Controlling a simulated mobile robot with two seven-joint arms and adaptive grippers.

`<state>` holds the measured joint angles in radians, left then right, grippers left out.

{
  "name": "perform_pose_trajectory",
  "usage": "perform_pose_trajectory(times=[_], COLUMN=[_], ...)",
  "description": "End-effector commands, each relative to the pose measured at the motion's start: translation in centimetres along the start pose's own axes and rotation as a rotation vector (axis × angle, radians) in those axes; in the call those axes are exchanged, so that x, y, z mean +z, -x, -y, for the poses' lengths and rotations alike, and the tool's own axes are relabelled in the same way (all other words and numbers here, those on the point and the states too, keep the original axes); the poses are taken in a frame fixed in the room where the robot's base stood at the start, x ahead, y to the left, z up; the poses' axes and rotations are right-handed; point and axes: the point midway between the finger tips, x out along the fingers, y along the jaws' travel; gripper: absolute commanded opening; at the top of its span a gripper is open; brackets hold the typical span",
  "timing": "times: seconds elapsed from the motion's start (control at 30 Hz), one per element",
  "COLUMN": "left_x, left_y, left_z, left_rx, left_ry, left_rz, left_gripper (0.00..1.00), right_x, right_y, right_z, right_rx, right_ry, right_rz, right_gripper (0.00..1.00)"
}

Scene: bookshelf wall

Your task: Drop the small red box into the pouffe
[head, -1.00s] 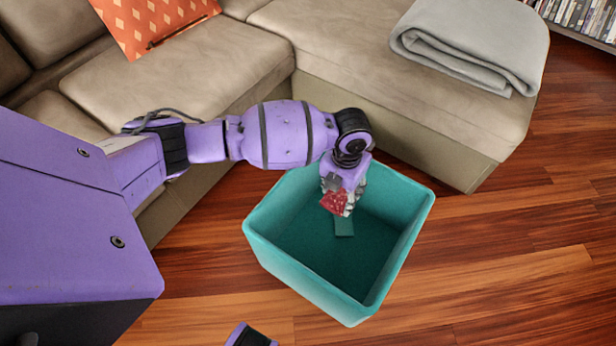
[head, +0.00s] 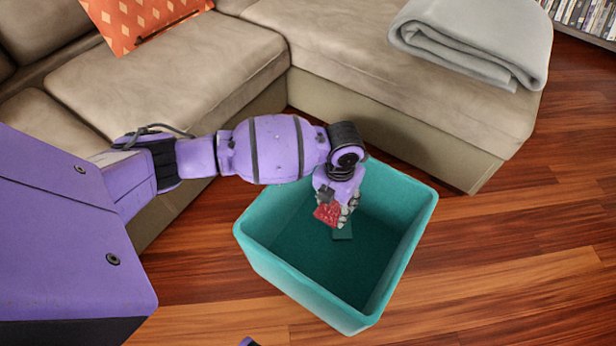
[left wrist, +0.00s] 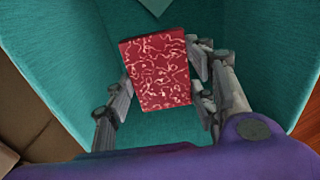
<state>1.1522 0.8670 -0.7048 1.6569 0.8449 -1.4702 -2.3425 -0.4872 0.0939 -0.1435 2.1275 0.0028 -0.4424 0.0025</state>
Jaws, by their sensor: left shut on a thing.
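The small red box (head: 327,214) has a pale squiggle pattern. My left gripper (head: 338,206) is shut on it over the open top of the teal pouffe (head: 290,278), at its back side in the head view. In the left wrist view the red box (left wrist: 158,72) sits between the fingers of my left gripper (left wrist: 160,92), with teal walls (left wrist: 60,40) around it. How far below the rim the box hangs is hard to tell. My right gripper is not in view.
A beige corner sofa (head: 400,100) stands close behind the pouffe, with a folded grey blanket (head: 470,40) and an orange cushion (head: 145,22). Wooden floor (head: 500,260) is clear to the right.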

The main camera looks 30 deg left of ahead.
Motion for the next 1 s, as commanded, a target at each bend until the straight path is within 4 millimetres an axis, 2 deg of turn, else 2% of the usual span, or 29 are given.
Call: perform_pose_trajectory(times=[0.03,0.17,0.57,0.67,1.0], left_x=[0.1,0.1,0.2,0.3,0.3], left_y=[0.1,0.1,0.6,1.8,8.9], left_z=[0.0,0.0,0.0,0.0,0.0], left_rx=[0.000,0.000,0.000,-0.001,-0.001], left_ry=[0.000,0.000,-0.001,-0.002,-0.002], left_rz=[0.002,0.002,0.004,0.007,0.007], left_gripper=[0.55,0.72,0.73,0.73,0.73], right_x=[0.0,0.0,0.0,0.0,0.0], right_y=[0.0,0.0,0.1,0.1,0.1], right_z=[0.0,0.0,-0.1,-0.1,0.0], right_rx=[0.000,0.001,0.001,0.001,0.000], right_ry=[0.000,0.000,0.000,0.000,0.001], right_rz=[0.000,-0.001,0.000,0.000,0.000], right_gripper=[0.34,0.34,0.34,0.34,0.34])
